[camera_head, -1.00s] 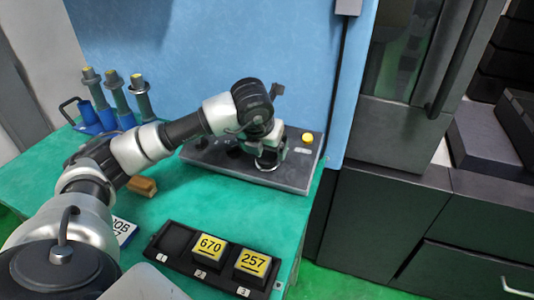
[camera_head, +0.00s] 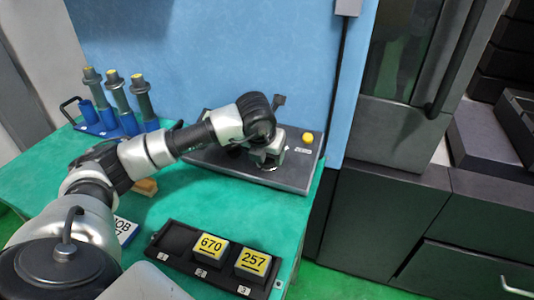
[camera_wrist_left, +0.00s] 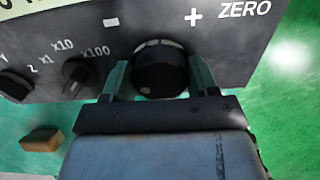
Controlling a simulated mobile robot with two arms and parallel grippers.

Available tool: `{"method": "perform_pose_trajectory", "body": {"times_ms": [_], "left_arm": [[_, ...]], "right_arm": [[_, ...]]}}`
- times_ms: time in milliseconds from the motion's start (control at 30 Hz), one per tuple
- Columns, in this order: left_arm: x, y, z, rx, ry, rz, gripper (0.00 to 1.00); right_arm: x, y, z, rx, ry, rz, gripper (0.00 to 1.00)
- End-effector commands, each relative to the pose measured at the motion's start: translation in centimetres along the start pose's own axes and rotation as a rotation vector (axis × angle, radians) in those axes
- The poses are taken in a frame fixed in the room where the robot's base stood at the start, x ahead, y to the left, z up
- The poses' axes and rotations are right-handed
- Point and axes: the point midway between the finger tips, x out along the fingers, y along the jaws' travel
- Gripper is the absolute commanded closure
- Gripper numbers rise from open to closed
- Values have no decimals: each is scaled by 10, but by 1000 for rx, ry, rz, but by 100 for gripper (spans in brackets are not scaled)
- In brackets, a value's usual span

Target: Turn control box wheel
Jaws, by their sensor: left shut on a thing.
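The dark control box (camera_head: 298,178) lies on the green table, and its panel (camera_wrist_left: 225,50) fills the top of the left wrist view. Its round black wheel (camera_wrist_left: 161,72) sits between the two fingers of my left gripper (camera_wrist_left: 160,82), which is shut on it. In the head view my left gripper (camera_head: 268,158) reaches down onto the box, and my wrist hides the wheel there. A smaller selector knob (camera_wrist_left: 78,76) marked x1, x10, x100 is left of the wheel. My right gripper is not in view.
A yellow button (camera_head: 307,138) is on the box's right. A black tray (camera_head: 174,240) with blocks marked 670 (camera_head: 211,247) and 257 (camera_head: 253,264) is at the front. A blue rack (camera_head: 103,128) with several grey tools stands at left. A wooden block (camera_head: 145,187) lies nearby.

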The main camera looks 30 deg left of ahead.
Motion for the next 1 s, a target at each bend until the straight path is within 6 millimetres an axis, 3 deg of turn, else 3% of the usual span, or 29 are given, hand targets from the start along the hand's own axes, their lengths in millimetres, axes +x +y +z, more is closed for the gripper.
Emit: {"method": "perform_pose_trajectory", "body": {"times_ms": [467,1000], "left_arm": [[4,0,-3,107,7,2,65],[5,-2,-4,585,13,-4,65]], "right_arm": [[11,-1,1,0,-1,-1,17],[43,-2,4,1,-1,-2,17]]}}
